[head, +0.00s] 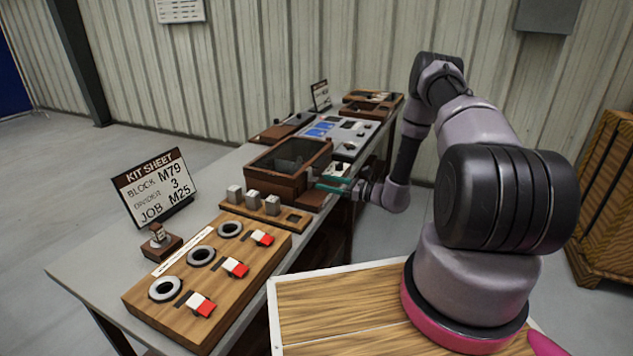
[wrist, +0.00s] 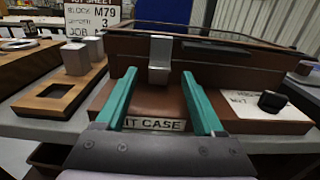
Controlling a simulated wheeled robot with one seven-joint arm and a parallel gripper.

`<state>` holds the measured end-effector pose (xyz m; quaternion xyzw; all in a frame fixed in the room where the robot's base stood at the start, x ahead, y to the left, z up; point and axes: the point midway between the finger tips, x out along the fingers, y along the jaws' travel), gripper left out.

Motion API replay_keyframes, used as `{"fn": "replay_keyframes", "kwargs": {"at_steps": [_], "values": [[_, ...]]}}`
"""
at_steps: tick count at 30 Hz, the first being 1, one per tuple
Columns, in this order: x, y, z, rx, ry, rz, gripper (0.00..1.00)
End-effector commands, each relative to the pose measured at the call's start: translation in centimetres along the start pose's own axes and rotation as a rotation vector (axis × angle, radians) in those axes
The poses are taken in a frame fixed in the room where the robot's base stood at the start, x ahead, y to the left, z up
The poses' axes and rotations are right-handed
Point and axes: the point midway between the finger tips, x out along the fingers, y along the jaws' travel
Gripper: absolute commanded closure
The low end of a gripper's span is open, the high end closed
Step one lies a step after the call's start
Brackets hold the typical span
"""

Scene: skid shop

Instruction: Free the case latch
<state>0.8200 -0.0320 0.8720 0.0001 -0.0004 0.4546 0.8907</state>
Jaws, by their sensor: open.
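The brown kit case (head: 287,165) stands on the bench in the head view, with a dark window in its top. In the wrist view the case (wrist: 215,57) fills the upper middle. Its grey metal latch (wrist: 160,60) hangs on the front face, above a label ending in "IT CASE". My gripper (wrist: 161,95) has two teal fingers, open and empty, one on each side below the latch, apart from it in the picture. In the head view my gripper (head: 331,185) is at the case's front side. The gap in depth between fingertips and latch is hard to tell.
A wooden rack (head: 265,213) with grey blocks and an empty square recess stands left of the case. A board (head: 208,277) with rings and red-white tabs lies nearer. A kit sheet sign (head: 155,188) stands behind.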

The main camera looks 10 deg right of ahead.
Motion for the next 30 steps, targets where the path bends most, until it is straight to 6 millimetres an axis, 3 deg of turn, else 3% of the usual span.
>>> {"fn": "replay_keyframes", "kwargs": {"at_steps": [7,19,24,25,30], "values": [[3.5,0.1,0.0,-0.001,0.001,0.002,0.3],[4.2,0.0,0.0,0.0,0.001,0.0,0.3],[4.2,0.0,0.0,0.0,0.001,0.0,0.95],[4.2,0.0,0.0,0.0,0.001,0.0,1.0],[4.2,0.0,0.0,0.0,0.001,0.0,1.0]]}}
